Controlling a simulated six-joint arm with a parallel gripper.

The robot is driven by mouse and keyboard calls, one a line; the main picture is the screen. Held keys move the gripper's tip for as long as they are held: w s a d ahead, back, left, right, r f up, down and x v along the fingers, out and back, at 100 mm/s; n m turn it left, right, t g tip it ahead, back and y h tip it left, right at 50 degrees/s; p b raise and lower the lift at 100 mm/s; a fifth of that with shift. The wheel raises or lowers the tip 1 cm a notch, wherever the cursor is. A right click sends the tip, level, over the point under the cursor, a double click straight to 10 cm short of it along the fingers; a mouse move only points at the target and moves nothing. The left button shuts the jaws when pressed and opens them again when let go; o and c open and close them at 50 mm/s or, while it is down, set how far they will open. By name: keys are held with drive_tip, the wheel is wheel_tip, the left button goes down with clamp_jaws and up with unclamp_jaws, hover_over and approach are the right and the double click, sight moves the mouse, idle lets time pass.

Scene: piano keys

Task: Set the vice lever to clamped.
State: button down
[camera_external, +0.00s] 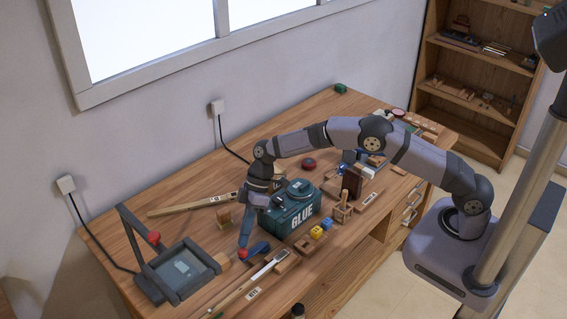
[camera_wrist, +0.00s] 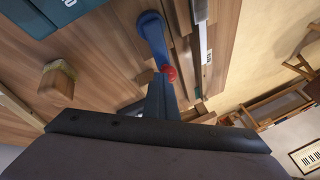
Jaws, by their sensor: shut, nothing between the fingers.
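A blue lever-like piece (camera_external: 259,247) lies low near the front edge of the bench, with a red knob (camera_external: 243,254) at its left end. In the wrist view the blue piece (camera_wrist: 152,36) runs down to the red knob (camera_wrist: 170,73). I take this as the vice lever; no label shows on it. My gripper (camera_external: 245,244) points down, shut and empty, with its tips at the red knob. They also meet the knob in the wrist view (camera_wrist: 163,84); whether they touch it cannot be told. The vice jaws are not clearly seen.
A green GLUE box (camera_external: 291,216) stands close right of my gripper. A dark framed device (camera_external: 184,269) with another red knob (camera_external: 153,238) stands left. A long strip (camera_external: 244,286) lies along the front edge. A small wooden block (camera_external: 223,217) stands behind.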

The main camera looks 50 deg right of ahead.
drive_tip(key=w+d+b+v, duration=0.1)
drive_tip(key=w+b+v, duration=0.1)
drive_tip(key=v, duration=1)
drive_tip(key=shift+w, duration=0.3)
drive_tip(key=shift+d+f, duration=0.1)
